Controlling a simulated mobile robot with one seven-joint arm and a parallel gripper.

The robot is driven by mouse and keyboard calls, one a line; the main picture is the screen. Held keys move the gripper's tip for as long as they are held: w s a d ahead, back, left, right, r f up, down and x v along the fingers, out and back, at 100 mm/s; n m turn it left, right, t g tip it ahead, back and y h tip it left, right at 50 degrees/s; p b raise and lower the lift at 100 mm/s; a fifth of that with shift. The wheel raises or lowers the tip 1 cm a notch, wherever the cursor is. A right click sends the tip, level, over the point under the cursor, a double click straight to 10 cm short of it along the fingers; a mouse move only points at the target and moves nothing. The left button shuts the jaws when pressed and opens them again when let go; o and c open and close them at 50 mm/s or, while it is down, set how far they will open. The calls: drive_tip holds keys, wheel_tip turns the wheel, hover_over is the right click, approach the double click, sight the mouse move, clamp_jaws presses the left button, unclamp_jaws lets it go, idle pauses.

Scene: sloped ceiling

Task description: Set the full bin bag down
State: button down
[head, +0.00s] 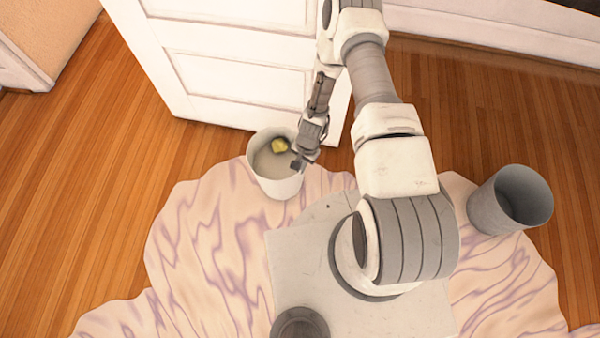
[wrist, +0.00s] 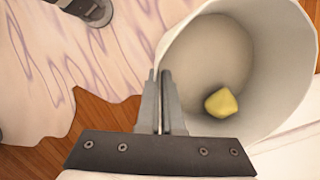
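A white bin (head: 276,186) stands or hangs by the white door, at the far edge of the rug; I cannot tell whether its base touches the floor. It also fills the right of the wrist view (wrist: 285,110). A yellow lump (head: 280,146) lies inside it, also in the wrist view (wrist: 221,103). No separate bag shows. My gripper (head: 299,163) is at the bin's right rim in the head view. In the wrist view its fingers (wrist: 160,80) are close together, with the bin's wall between them.
A grey empty bin (head: 512,200) stands at the right on the rug's edge. A pale, purple-veined rug (head: 190,245) covers the floor around my base. The white door (head: 240,75) is close behind the white bin. Bare wood floor (head: 90,190) lies left.

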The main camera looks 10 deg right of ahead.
drive_tip(key=shift+a+f+b, duration=0.15)
drive_tip(key=shift+f+b, duration=0.85)
drive_tip(key=shift+f, duration=1.2)
drive_tip(key=c, duration=1.1)
unclamp_jaws()
